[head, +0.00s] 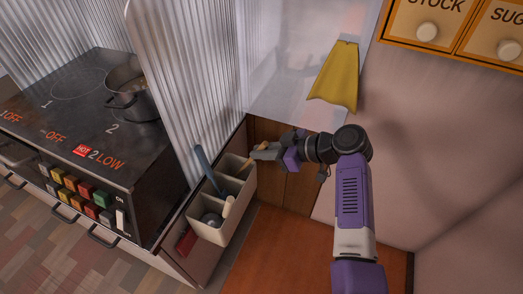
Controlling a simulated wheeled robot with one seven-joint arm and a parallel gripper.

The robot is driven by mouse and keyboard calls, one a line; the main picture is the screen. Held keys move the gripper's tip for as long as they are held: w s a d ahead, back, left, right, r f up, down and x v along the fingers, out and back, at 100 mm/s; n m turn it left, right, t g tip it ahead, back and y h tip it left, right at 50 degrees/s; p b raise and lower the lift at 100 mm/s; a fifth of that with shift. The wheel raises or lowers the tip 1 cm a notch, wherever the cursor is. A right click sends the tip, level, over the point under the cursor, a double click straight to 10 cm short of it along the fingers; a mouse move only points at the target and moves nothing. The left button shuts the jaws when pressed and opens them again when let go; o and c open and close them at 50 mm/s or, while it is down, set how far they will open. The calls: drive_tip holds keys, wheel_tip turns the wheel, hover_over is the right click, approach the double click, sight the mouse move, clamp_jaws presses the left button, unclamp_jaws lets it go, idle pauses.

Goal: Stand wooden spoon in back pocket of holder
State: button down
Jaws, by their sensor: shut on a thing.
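The cream holder (237,214) hangs at the counter's edge, left of my arm, with its pockets open upward. My gripper (258,154) is beside and above the holder's back end. It is shut on the wooden spoon (248,163), of which only a short tan piece shows at the back pocket's rim. The rest of the spoon is hidden, so I cannot tell how deep it sits or how far it tilts. A blue-handled utensil (206,167) leans up out of the holder. A pale handle (228,206) and a round grey metal piece (211,219) show in the front part.
A corrugated metal panel (190,80) rises left of the holder. Beyond it is a stove (55,125) with a pot (130,97). The orange-brown surface (275,245) right of the holder is clear.

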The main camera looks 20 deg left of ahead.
drive_tip(key=shift+f, duration=0.15)
drive_tip(key=c, duration=1.4)
unclamp_jaws()
drive_tip(key=shift+p+v, duration=0.65)
drive_tip(key=shift+v, duration=3.3)
